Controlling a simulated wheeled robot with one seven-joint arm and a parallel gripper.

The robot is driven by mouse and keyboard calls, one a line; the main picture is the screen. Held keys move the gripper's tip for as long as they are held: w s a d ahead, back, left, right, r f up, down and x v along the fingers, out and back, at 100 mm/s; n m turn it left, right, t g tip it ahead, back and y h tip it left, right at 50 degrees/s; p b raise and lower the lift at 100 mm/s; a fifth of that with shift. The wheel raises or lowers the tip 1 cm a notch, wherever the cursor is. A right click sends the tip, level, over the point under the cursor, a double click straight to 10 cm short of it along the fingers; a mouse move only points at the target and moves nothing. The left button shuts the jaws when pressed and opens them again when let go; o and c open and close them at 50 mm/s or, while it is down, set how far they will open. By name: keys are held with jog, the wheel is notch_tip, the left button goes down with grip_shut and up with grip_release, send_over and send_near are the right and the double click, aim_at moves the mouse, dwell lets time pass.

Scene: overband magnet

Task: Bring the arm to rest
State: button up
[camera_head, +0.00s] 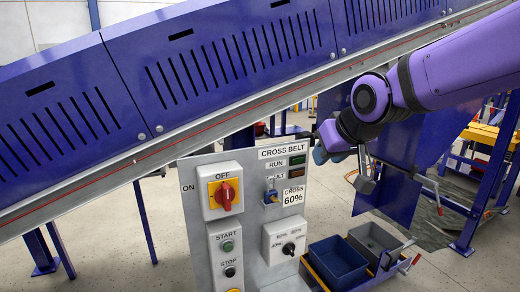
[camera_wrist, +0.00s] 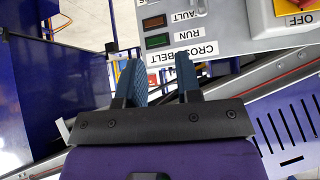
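My purple arm (camera_head: 455,75) reaches in from the right in the head view. My gripper (camera_head: 322,150) is beside the upper right edge of the grey control panel (camera_head: 185,178), partly hidden by my wrist. In the wrist view my gripper (camera_wrist: 158,75) has its two blue-padded fingers apart, with nothing between them. The panel (camera_wrist: 235,35) appears upside down there, with the fingertips over the CROSS BELT label. I cannot tell the exact gap between fingers and panel.
The panel carries a red OFF switch (camera_head: 226,195), START and STOP buttons and a dial (camera_head: 288,248). The blue conveyor (camera_head: 200,65) slopes up to the right behind it. Dark bins (camera_head: 338,262) stand right of the panel. Blue posts and a yellow-topped bench (camera_head: 485,137) are farther right.

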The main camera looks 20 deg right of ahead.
jog(key=s+a+g, duration=0.1)
jog(key=s+g, duration=0.2)
jog(key=s, duration=1)
jog(key=shift+a+r, duration=0.3)
jog(key=shift+r, duration=0.15)
jog(key=shift+o, duration=0.5)
